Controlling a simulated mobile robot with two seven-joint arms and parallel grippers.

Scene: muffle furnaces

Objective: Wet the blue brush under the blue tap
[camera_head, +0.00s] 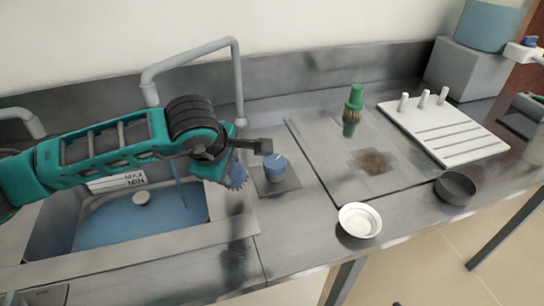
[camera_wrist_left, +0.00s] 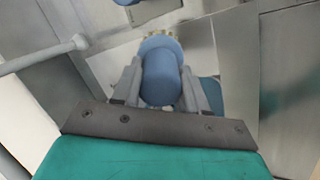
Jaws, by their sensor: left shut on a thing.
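The blue brush (camera_head: 236,176) is in my left gripper (camera_head: 230,163), beside the right edge of the sink. The left wrist view shows its thick blue handle (camera_wrist_left: 161,78) between the two fingers of the shut left gripper (camera_wrist_left: 163,100). Its bristle end points away from my wrist. A grey arched tap (camera_head: 236,75) stands behind my arm, and its outlet is hidden by the arm. A thin blue stream (camera_head: 180,187) shows below the arm, over the sink. A blue knob (camera_head: 275,166) sits on a grey plate right of the brush. My right gripper is not in view.
The sink (camera_head: 228,228) holds blue water and a MAX/MIN label. A white rack (camera_head: 470,148), white bowl (camera_head: 359,221) and dark bowl (camera_head: 455,188) are to the right.

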